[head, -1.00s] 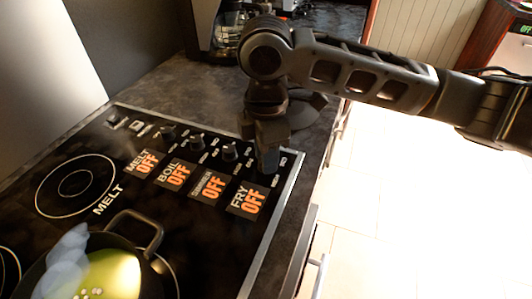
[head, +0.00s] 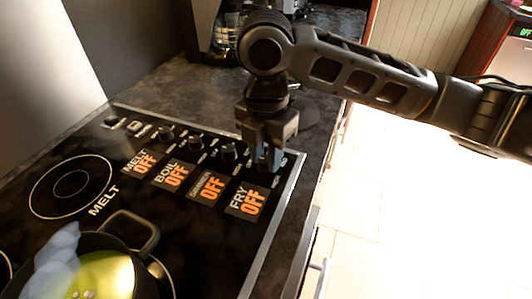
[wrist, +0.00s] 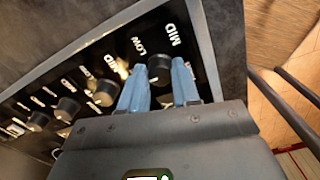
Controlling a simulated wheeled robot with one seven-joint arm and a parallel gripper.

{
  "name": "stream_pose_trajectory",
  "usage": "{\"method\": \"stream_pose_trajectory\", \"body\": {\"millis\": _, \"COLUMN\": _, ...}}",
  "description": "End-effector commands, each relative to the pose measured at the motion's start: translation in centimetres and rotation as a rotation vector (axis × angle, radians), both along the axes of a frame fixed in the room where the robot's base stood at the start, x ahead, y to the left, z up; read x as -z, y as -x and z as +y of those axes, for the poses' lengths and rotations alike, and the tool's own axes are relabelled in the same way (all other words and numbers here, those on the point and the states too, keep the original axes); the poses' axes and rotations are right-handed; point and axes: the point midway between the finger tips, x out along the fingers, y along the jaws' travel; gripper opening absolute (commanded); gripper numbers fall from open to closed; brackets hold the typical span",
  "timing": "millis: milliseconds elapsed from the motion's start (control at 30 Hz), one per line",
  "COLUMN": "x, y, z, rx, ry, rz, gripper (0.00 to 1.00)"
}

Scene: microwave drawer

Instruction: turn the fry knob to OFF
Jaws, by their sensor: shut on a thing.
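The fry knob (wrist: 159,68) is the dark round knob at the end of the row, beside the LOW and MID marks in the wrist view. My gripper (wrist: 160,84) has its blue fingers on either side of this knob and is shut on it. In the head view my gripper (head: 266,158) reaches down to the panel's right end, and its fingers mostly hide the knob there. The FRY display (head: 247,200) reads OFF.
The other knobs (head: 197,142) stand in a row to the left, close to my fingers. The MELT, BOIL and SIMMER displays also read OFF. A pan (head: 133,228) with yellowish contents sits on the cooktop. The counter edge is right of the panel.

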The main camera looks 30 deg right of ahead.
Motion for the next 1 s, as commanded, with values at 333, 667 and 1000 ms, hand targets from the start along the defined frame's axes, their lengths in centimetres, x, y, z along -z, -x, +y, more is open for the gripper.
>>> {"method": "stream_pose_trajectory", "body": {"millis": 333, "x": -0.09, "y": -0.03, "z": 0.03, "rx": -0.009, "ry": -0.001, "rz": -0.002, "gripper": 0.00}}
{"method": "stream_pose_trajectory", "body": {"millis": 667, "x": -0.05, "y": -0.01, "z": 0.02, "rx": -0.007, "ry": 0.000, "rz": -0.001, "gripper": 0.55}}
{"method": "stream_pose_trajectory", "body": {"millis": 1000, "x": -0.54, "y": -0.06, "z": 0.02, "rx": -0.007, "ry": -0.001, "rz": -0.002, "gripper": 0.56}}
